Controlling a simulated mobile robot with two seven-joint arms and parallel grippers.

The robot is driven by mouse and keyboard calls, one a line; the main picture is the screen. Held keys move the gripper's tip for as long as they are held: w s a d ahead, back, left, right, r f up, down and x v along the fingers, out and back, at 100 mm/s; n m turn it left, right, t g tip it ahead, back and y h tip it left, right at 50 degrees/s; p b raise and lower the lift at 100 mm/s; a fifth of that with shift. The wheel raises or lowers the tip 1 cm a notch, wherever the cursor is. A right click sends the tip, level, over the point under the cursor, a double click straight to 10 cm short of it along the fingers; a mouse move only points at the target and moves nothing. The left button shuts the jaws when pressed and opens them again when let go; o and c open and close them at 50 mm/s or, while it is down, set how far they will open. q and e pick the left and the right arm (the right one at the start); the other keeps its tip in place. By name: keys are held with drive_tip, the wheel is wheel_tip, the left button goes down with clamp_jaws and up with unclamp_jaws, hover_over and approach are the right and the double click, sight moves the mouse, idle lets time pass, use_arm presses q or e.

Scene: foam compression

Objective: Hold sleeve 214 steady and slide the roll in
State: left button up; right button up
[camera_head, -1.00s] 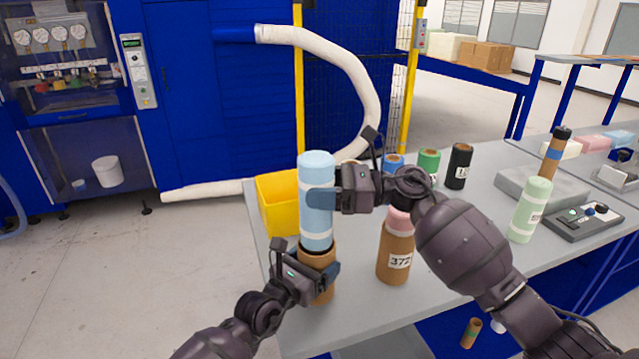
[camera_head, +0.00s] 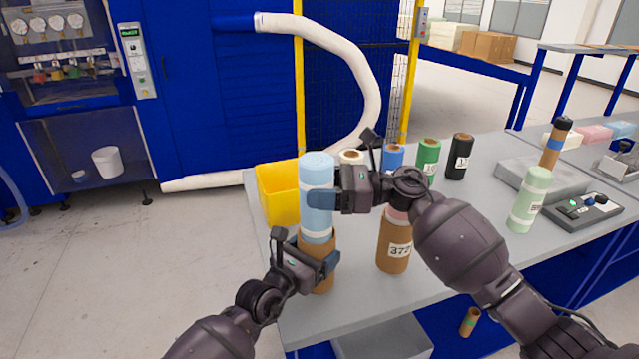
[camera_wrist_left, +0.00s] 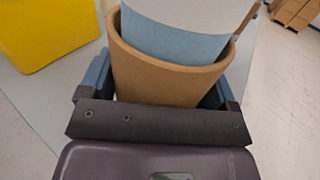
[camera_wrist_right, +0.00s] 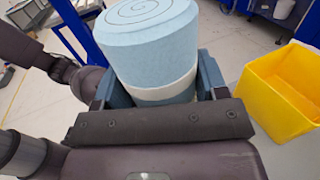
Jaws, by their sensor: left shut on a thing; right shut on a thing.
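The light blue foam roll (camera_head: 317,210) with white bands stands upright above the brown sleeve (camera_head: 322,283) at the table's near left corner. My right gripper (camera_head: 323,200) is shut on the roll's middle; the spiral top shows in the right wrist view (camera_wrist_right: 148,22). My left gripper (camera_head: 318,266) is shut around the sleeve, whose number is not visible. In the left wrist view the roll's lower end (camera_wrist_left: 175,42) sits inside the sleeve's mouth (camera_wrist_left: 150,75), with a small gap along the near rim.
A yellow bin (camera_head: 278,195) is just behind the sleeve. A filled sleeve marked 372 (camera_head: 396,250) stands close to the right. Several coloured rolls line the back, including green (camera_head: 428,155) and black (camera_head: 459,157). A pale green roll (camera_head: 529,200) stands further right.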

sight(321, 225)
drive_tip(key=shift+f, duration=4)
drive_tip(key=shift+s+f, duration=0.2)
drive_tip(key=shift+f, duration=0.3)
idle(0.4)
drive_tip(key=shift+f, duration=0.2)
drive_tip(key=o, duration=1.4)
drive_tip(key=shift+w+f, duration=0.1)
drive_tip(key=shift+f, duration=0.1)
drive_tip(key=shift+w+d+r, duration=0.1)
drive_tip(key=shift+r, duration=0.25)
drive_tip(key=shift+d+r, duration=0.5)
drive_tip(key=shift+d, duration=0.65)
drive_tip(key=shift+d+r, duration=0.45)
drive_tip(key=shift+d, duration=0.65)
drive_tip(key=shift+d+r, duration=0.5)
drive_tip(key=shift+d, duration=0.65)
